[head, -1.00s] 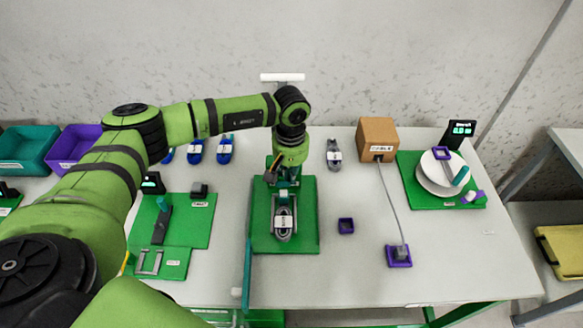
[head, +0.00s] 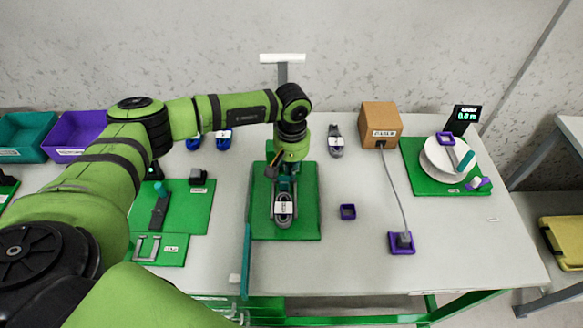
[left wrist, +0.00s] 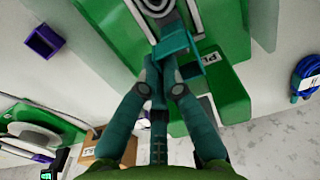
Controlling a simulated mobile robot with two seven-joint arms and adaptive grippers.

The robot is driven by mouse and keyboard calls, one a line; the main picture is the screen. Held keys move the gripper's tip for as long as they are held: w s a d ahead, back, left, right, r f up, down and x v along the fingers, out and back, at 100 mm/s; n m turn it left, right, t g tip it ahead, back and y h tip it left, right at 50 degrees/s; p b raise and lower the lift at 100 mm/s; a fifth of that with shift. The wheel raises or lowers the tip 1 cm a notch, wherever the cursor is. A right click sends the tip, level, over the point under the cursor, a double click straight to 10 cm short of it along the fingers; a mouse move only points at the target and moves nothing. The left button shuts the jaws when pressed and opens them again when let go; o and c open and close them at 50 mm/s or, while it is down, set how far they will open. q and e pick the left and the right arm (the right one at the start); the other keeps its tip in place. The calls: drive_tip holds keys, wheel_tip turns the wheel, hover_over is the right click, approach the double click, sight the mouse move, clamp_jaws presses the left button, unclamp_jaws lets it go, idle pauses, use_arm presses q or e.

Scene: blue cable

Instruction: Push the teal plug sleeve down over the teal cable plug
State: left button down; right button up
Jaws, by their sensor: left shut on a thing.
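My left gripper (head: 286,182) points down over the green board (head: 309,217) in the middle of the table. In the left wrist view its dark teal fingers (left wrist: 161,82) are close together and shut on a teal piece (left wrist: 178,43), which looks like the plug sleeve. This piece lies right at the fingertips, by the coiled grey cable (head: 284,209) on the board. The teal cable plug cannot be told apart from the sleeve here, so how far the sleeve sits over it is unclear. My right gripper is not in view.
A cardboard box (head: 380,125) has a grey cable running to a purple socket (head: 401,243). A green board with a white disc (head: 441,156) is at the far right. Blue cable bundles (head: 224,140) lie behind the arm.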

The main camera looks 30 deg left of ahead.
drive_tip(key=shift+a, duration=0.3)
use_arm(q)
drive_tip(key=shift+b, duration=0.3)
use_arm(e)
drive_tip(key=shift+f, duration=0.3)
drive_tip(key=shift+d, duration=0.3)
drive_tip(key=shift+f, duration=0.25)
idle(0.3)
use_arm(q)
drive_tip(key=shift+f+b, duration=0.2)
drive_tip(key=shift+b, duration=0.3)
use_arm(e)
drive_tip(key=shift+f, duration=0.25)
use_arm(q)
drive_tip(key=c, duration=1.3)
unclamp_jaws()
drive_tip(key=shift+c, duration=0.2)
drive_tip(key=shift+r, duration=0.15)
use_arm(e)
drive_tip(key=shift+r, duration=0.1)
